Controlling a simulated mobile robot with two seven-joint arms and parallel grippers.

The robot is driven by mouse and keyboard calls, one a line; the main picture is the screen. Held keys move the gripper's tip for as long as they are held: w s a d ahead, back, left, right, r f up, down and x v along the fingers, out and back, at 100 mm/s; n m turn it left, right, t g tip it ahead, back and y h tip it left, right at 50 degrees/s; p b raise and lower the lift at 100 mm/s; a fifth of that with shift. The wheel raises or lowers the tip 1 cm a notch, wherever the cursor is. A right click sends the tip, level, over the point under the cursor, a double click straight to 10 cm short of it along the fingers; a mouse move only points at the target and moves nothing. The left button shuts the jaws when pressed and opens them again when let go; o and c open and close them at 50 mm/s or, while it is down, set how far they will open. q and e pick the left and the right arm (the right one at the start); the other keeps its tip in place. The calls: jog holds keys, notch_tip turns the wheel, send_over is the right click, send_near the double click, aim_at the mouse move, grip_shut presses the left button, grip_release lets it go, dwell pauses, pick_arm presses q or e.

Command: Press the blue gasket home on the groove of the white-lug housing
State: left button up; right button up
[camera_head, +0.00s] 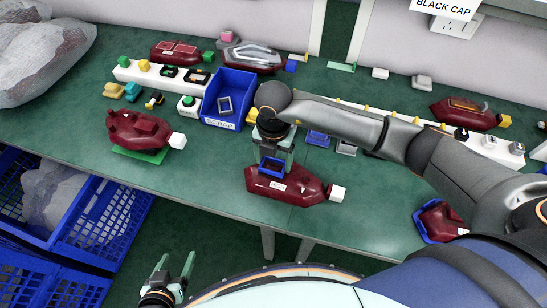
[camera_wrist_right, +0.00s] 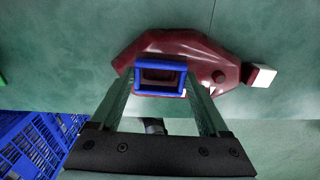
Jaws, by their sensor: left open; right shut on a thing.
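The blue gasket (camera_head: 272,175), a rectangular ring, is held between the fingers of my right gripper (camera_head: 275,162). In the right wrist view the gasket (camera_wrist_right: 160,66) sits level between the two fingertips, with dark red showing through it. The dark red housing (camera_head: 290,188) with the white lug (camera_head: 336,193) lies directly beneath, and its lug (camera_wrist_right: 262,76) points right. The gasket overlaps the housing's top; whether they touch, I cannot tell, and the groove is hidden. My left gripper (camera_head: 173,272) is open and empty, low in front of the table.
Another red housing (camera_head: 140,130) with a white lug lies on a green pad at left. A blue bin (camera_head: 228,90) holding a dark frame stands behind. Red housings (camera_head: 465,112) and small parts line the back. Blue crates (camera_head: 85,225) stand at lower left.

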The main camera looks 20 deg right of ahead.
jog(key=shift+f+b, duration=0.5)
jog(key=shift+f, duration=0.25)
jog(key=o, duration=1.1)
jog(key=shift+o, duration=0.2)
notch_tip(320, 180, up, 13)
jog(key=shift+f, duration=0.2)
